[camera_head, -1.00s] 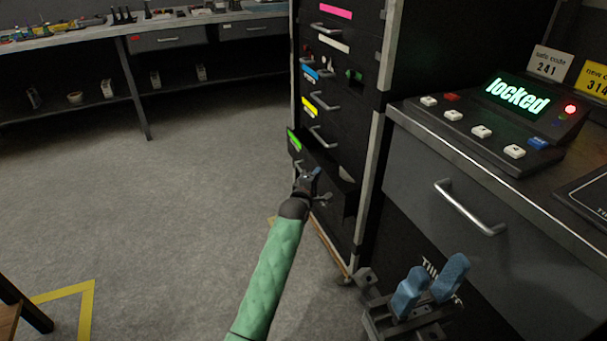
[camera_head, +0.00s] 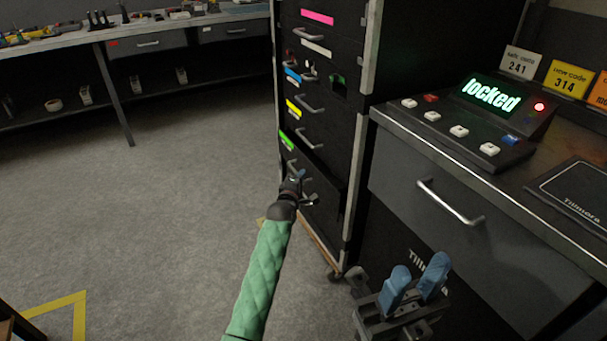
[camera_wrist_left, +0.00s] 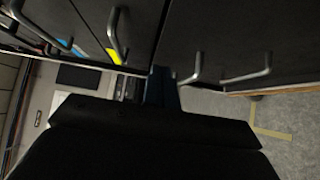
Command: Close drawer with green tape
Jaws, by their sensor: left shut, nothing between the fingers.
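The drawer with green tape (camera_head: 286,141) is low in the black drawer cabinet in the head view. Its front appears to stand out a little from the cabinet, with a dark gap along its top edge. My left gripper (camera_head: 298,182) is shut and empty, in front of this drawer by its handle. I cannot tell whether it touches the drawer. In the left wrist view the shut fingers (camera_wrist_left: 163,88) are close to the dark drawer fronts and handles; the green tape does not show there. My right gripper (camera_head: 413,282) has its blue fingers apart and empty, low at the right.
Drawers with yellow tape (camera_head: 293,107), blue tape (camera_head: 292,75), white tape (camera_head: 316,47) and pink tape (camera_head: 317,17) are above. A grey counter (camera_head: 400,131) with a keypad reading "locked" (camera_head: 490,95) stands at right. The floor at left is clear.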

